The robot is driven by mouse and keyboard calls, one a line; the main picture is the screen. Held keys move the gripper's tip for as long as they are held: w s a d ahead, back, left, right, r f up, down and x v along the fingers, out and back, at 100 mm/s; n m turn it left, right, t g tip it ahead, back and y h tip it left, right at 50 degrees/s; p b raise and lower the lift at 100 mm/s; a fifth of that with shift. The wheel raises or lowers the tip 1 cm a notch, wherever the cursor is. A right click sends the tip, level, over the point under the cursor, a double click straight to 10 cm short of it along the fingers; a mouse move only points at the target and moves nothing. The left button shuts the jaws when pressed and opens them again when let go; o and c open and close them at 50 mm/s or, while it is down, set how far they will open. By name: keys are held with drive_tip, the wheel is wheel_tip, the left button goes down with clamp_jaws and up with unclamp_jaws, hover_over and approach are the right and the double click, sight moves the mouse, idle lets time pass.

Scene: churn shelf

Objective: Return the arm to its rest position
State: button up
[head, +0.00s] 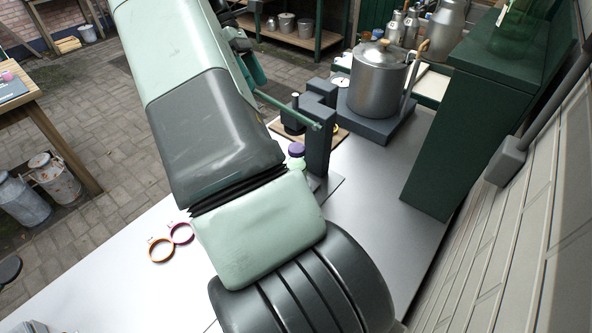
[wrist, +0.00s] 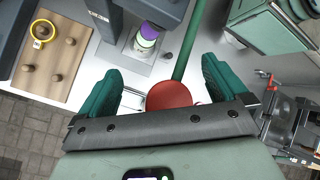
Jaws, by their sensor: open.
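My gripper (wrist: 162,68) is open, its two teal fingers spread wide in the wrist view. A red round knob (wrist: 168,95) shows between the fingers, near the palm; I cannot tell whether anything touches it. A green rod (wrist: 190,42) runs from near the knob up the picture; a green rod also shows in the head view (head: 288,109), leading to a dark grey post (head: 319,145). In the head view my arm is raised over the table and reaches up and away, hiding much of the gripper. One teal finger seems to show beside the arm.
A purple-topped, green-banded piece (wrist: 148,32) stands by the post. A wooden peg board (wrist: 48,60) carries a yellow ring (wrist: 42,31). A metal pot (head: 377,80) stands behind, near a green cabinet (head: 440,140). Orange (head: 161,261) and purple (head: 181,243) rings lie on the table.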

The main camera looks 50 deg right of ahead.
drive_tip(key=d+r+m+t+y, duration=0.2)
drive_tip(key=d+r+m+t, duration=0.2)
drive_tip(key=d+r+m, duration=0.35)
drive_tip(key=x, duration=1)
drive_tip(key=shift+s+d+f, duration=0.2)
drive_tip(key=shift+d+f, duration=0.1)
drive_tip(key=v, duration=1)
drive_tip(key=shift+w, duration=0.15)
drive_tip(key=shift+f, duration=0.1)
drive_tip(key=x, duration=1)
drive_tip(key=shift+v, duration=2.85)
